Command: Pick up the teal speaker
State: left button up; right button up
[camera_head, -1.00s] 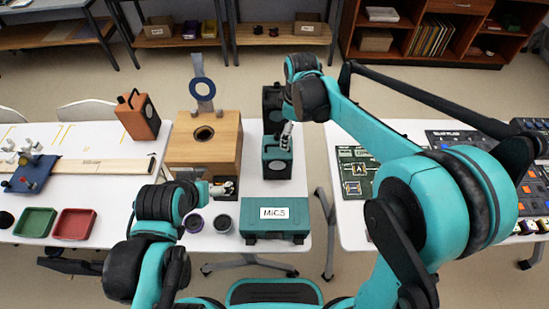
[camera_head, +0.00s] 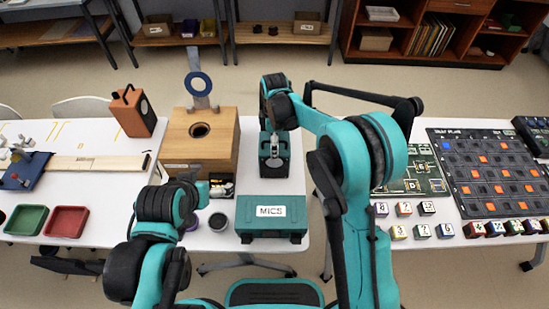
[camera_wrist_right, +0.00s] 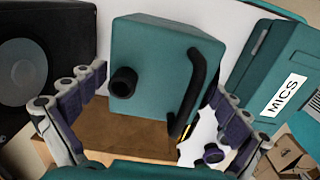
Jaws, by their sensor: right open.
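The teal speaker (camera_head: 274,160) stands on the table behind the teal MICS case (camera_head: 272,218). My right gripper (camera_head: 273,138) is directly above the speaker in the head view, partly hidden by its own arm. In the right wrist view, the teal speaker (camera_wrist_right: 160,65), with its dark handle and round knob, shows between the spread fingers of my right gripper (camera_wrist_right: 158,88). I cannot tell whether either finger touches it. My left gripper (camera_head: 220,188) is low in front of the wooden box, and its fingers are too small to read.
The wooden box (camera_head: 200,145) stands close left of the speaker. A black speaker (camera_wrist_right: 25,65) is beside it in the wrist view. An orange speaker (camera_head: 133,112) stands farther left. A gap separates this table from the right one with the panel (camera_head: 490,170).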

jog(key=shift+f, duration=0.1)
jog(key=c, duration=1.5)
